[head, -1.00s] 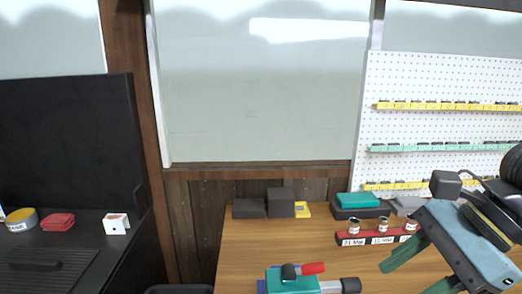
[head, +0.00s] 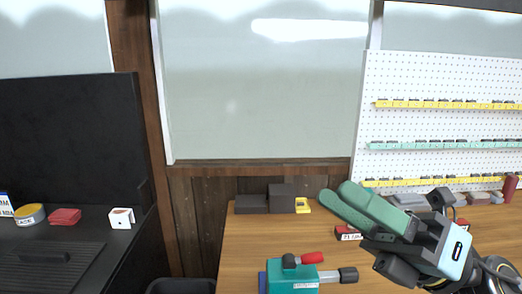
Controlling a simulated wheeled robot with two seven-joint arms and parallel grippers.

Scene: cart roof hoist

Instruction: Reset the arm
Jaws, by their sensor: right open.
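My right gripper (head: 345,206) is in the head view at the lower right, above the wooden table (head: 262,240). Its two green fingers point up and to the left, and it is open with nothing seen between the fingers. It hides part of the table's back right and most of the red labelled rack (head: 348,233). My left gripper is not in view.
A teal vise-like tool (head: 292,281) with a red handle stands at the table's front. Dark boxes (head: 281,197) and a yellow item (head: 302,205) sit at the back. A black counter (head: 90,235) stands left.

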